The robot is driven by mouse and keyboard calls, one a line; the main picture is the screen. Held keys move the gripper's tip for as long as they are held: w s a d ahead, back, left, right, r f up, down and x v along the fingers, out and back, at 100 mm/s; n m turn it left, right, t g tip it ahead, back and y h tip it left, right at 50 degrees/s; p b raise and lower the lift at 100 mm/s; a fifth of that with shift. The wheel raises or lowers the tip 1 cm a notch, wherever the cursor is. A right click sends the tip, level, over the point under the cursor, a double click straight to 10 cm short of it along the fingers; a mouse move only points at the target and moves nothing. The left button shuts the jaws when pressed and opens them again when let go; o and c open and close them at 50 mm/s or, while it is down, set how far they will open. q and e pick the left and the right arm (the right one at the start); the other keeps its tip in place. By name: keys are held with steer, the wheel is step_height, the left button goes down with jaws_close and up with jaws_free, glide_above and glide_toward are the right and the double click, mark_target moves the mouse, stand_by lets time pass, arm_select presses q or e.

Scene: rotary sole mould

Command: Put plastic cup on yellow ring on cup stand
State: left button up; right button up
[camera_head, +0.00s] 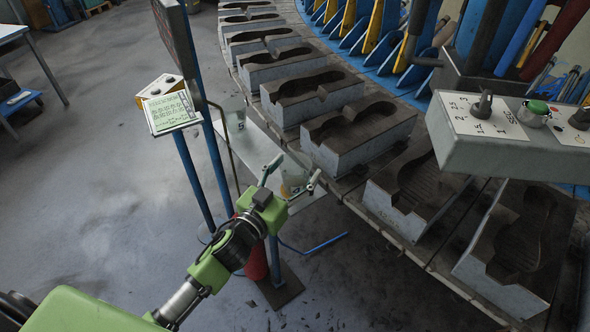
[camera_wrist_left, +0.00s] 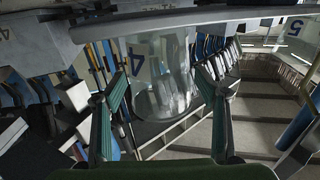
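My left gripper (camera_head: 294,170) reaches over the pale grey cup stand (camera_head: 250,143), its two fingers spread apart. A clear plastic cup (camera_head: 295,176) shows faintly between the fingers, with a small orange-yellow patch (camera_head: 286,190) by it. That patch may be the yellow ring, but it is partly hidden by the gripper. In the left wrist view the clear cup (camera_wrist_left: 160,72) stands between or just beyond the open fingers (camera_wrist_left: 161,85) of the gripper. Whether they touch it I cannot tell. The stand's plate (camera_wrist_left: 225,17) crosses the top there. My right gripper is not in view.
Grey sole moulds (camera_head: 358,132) line the rotary table to the right of the stand. A control box (camera_head: 510,137) overhangs at the right. A screen panel (camera_head: 171,110) on blue posts stands left of the stand. The floor (camera_head: 90,190) at the left is clear.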

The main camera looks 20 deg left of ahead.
arm_select(q)
steer(key=shift+r, duration=0.15)
steer(key=b+v, duration=0.2)
steer(key=v, duration=1)
steer(key=shift+b, duration=0.3)
steer(key=shift+r, duration=0.1)
steer(key=s+a+f+n+g+y, duration=0.1)
steer(key=s+a+f+g+y, duration=0.2)
steer(key=f, duration=1.5)
steer(key=s+a+f+g, duration=0.3)
steer(key=s+f+g, duration=0.1)
steer(key=f, duration=1.4)
steer(key=s+f+g+y, duration=0.1)
steer(key=s+f+g, duration=0.4)
steer(key=s+f, duration=1.1)
steer(key=s+d+f+g, duration=0.1)
steer(key=s+f, duration=0.3)
steer(key=s, duration=0.4)
steer(key=s+d+f+g, duration=0.1)
steer(key=s+f+g, duration=0.2)
steer(key=s, duration=0.5)
steer(key=shift+f+m+g, duration=0.3)
steer(key=shift+f+m, duration=0.05)
steer(key=shift+m, duration=0.05)
